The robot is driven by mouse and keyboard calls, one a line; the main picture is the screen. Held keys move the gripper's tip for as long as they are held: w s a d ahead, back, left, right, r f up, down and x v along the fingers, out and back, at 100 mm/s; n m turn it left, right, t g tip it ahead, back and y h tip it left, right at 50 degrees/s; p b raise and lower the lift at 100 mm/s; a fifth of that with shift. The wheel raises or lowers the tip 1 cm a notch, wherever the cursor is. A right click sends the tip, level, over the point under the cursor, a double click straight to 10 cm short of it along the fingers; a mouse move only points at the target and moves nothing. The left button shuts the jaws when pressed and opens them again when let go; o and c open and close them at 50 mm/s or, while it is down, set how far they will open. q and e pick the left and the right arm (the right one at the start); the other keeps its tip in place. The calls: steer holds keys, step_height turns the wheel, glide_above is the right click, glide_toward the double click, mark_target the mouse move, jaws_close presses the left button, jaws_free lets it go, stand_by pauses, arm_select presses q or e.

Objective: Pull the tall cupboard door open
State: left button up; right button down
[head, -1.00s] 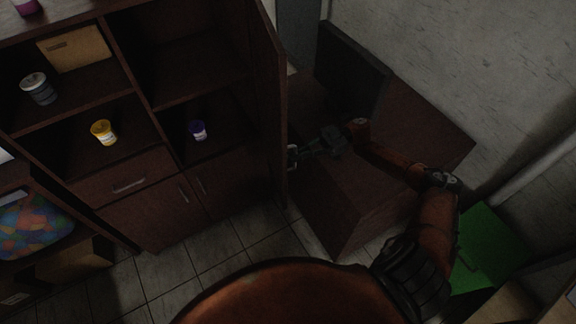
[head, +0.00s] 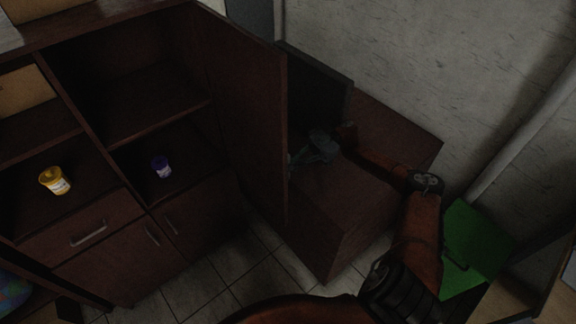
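The tall cupboard door (head: 238,105) stands open in the head view. Its dark brown inner face shows, swung out from the right side of the cupboard (head: 150,90), and the shelves behind it are exposed. My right gripper (head: 300,160) is at the outer side of the door, close to its free edge. The door partly covers its fingertips, and the handle is hidden or too dark to make out. I cannot tell whether the fingers are closed on it. My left gripper is not in view.
A purple-lidded jar (head: 162,167) and a yellow jar (head: 55,180) stand on the shelves. A brown cabinet block (head: 340,215) with a dark panel (head: 315,95) stands right of the door. A green box (head: 475,245) is at far right. Tiled floor (head: 235,275) lies in front.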

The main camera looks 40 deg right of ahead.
steer(key=c, duration=2.1)
jaws_free()
steer(key=shift+s+d, duration=0.15)
steer(key=shift+d, duration=1.75)
steer(key=shift+s+d, duration=0.1)
steer(key=shift+d, duration=1.75)
